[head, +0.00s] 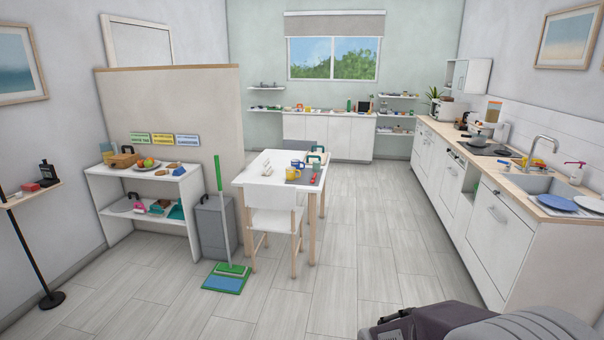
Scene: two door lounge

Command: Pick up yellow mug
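The yellow mug (292,174) stands on the white table (256,177) in the middle of the room, near its front right part. It looks upright, on or at the edge of a grey mat (303,180). A blue mug (298,164) is close behind it. The mug is small in this view and its handle side is hard to make out. My grippers do not show. Part of my arm shows at the bottom right, far from the table, with no fingertips visible.
A white chair (275,220) stands at the table's near side. A green mop (225,250) and grey bin (214,228) stand left of it. A kitchen counter (520,205) runs along the right wall. The floor (355,235) between table and counter is clear.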

